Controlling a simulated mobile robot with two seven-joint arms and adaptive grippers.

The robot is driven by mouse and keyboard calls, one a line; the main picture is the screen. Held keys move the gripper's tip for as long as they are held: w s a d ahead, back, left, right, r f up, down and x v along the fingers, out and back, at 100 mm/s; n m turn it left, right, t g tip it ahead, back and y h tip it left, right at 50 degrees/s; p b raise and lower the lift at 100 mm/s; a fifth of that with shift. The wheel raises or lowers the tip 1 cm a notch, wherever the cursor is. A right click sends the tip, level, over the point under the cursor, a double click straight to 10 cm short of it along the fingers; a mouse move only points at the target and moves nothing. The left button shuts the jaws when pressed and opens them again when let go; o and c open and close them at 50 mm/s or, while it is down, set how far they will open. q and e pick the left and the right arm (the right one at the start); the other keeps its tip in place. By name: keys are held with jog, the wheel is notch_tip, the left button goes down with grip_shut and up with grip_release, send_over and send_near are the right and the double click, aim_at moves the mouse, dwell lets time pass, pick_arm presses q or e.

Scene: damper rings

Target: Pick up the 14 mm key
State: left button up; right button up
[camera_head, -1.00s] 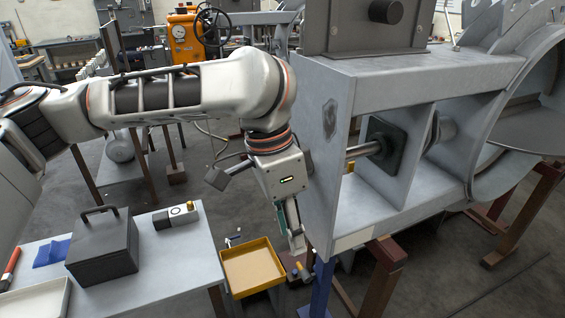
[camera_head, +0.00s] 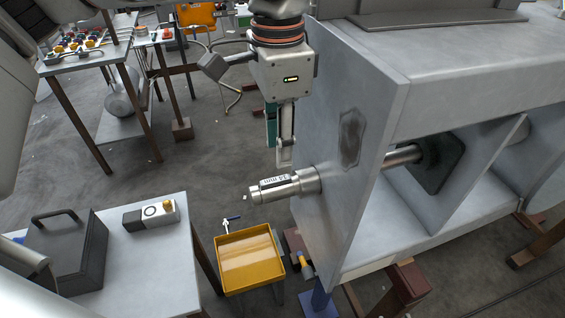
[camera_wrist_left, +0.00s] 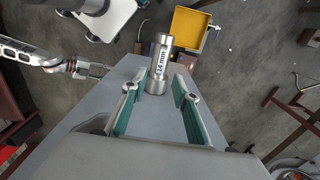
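My left gripper (camera_head: 284,160) hangs just above the key in the head view. In the wrist view its two teal-padded fingers (camera_wrist_left: 155,88) are spread, with the key beyond and between their tips; I see no contact.
The grey frame (camera_head: 350,200) stands right beside my left gripper. A yellow tray (camera_head: 218,262) is below the key. At the left, a table (camera_head: 160,270) carries a black case (camera_head: 68,255) and a small grey device (camera_head: 150,216). Floor shows between the tables.

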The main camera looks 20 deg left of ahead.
aim_at(281, 178)
pick_arm(q)
notch_tip(281, 178, down, 3)
jog(key=shift+s+f, duration=0.15)
jog(key=shift+w+f, duration=0.15)
jog(key=shift+f, duration=0.95)
jog(key=shift+w+f, duration=0.1)
jog(key=shift+f, duration=0.95)
jog(key=shift+c, duration=0.3)
grip_shut()
